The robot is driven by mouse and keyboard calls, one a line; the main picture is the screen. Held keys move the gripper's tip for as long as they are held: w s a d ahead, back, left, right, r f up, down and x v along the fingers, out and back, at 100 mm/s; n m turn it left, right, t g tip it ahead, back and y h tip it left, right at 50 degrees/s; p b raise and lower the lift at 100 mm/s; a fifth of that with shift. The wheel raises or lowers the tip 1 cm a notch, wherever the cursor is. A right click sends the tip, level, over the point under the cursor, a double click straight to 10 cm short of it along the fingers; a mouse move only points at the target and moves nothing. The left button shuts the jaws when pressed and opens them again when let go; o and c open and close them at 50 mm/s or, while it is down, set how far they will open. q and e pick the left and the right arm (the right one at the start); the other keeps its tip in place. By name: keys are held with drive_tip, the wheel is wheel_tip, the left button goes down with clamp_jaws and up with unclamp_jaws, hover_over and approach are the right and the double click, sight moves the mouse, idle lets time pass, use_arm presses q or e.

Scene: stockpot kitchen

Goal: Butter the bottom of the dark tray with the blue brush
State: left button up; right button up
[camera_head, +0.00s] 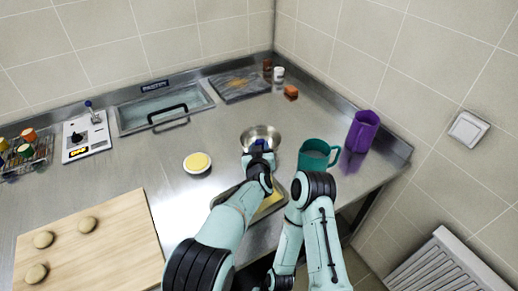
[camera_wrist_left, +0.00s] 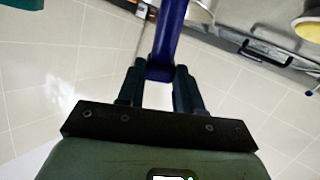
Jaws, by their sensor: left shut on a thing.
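My left gripper (camera_head: 260,158) is shut on the blue brush (camera_head: 262,143), close to the near side of the steel bowl in the head view. In the left wrist view the brush's blue handle (camera_wrist_left: 166,35) rises from between the two fingers of the gripper (camera_wrist_left: 160,75); its bristles cannot be made out. A tray (camera_head: 282,205) with a dark rim lies under my arms, largely hidden by them. A yellow patch shows on its bottom. My right arm is folded beside it, and its gripper is not visible.
A steel bowl (camera_head: 262,132) stands just beyond the left gripper. A yellow-filled dish (camera_head: 197,162), a teal mug (camera_head: 316,154) and a purple cup (camera_head: 362,130) stand nearby. A wooden board (camera_head: 100,235) with several round pieces lies at left.

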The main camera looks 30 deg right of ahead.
use_arm(q)
drive_tip(key=shift+r, duration=2.9)
wheel_tip(320, 180, up, 3)
